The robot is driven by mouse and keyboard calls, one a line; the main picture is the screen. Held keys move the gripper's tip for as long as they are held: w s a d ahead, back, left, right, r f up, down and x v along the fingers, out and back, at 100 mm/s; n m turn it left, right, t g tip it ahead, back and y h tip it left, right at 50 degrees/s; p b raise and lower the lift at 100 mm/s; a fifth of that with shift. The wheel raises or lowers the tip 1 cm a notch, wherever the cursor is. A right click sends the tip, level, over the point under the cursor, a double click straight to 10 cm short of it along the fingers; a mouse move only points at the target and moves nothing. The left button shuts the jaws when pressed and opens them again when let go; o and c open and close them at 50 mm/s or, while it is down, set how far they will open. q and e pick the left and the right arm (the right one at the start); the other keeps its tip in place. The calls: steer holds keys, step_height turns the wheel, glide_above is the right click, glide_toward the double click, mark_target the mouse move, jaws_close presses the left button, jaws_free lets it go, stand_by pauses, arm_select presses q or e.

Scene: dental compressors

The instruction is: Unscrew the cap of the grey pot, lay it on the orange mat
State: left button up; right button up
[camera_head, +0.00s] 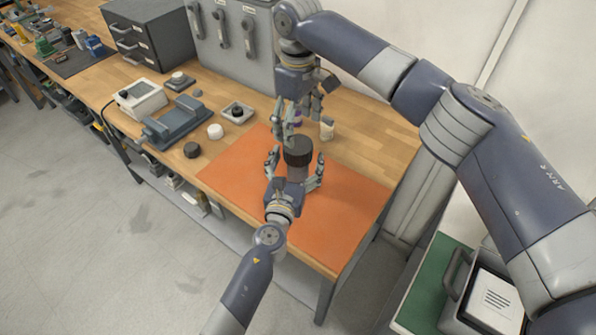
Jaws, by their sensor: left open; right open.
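The grey pot (297,173) stands upright on the orange mat (347,205), near its far part. Its wide dark ribbed cap (298,150) is on top. My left gripper (295,172) is open, with a finger on either side of the pot; whether they touch it cannot be told. The gripper hides the pot's lower part. My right gripper (300,118) is open above and just beyond the cap, its fingers pointing down. It looks empty.
Left of the mat are a black round cap (192,150), a white round cap (215,131) and a grey fixture (175,122). A small cream-coloured item (327,129) stands behind the pot. Grey drawers (150,32) stand at the back. The mat's near right part is clear.

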arm_select(q)
steer(key=shift+w+r, duration=0.1)
steer(key=shift+r, duration=0.05)
arm_select(e)
steer(key=shift+s+r, duration=0.15)
steer(key=shift+s, duration=0.05)
steer(key=shift+w, duration=0.1)
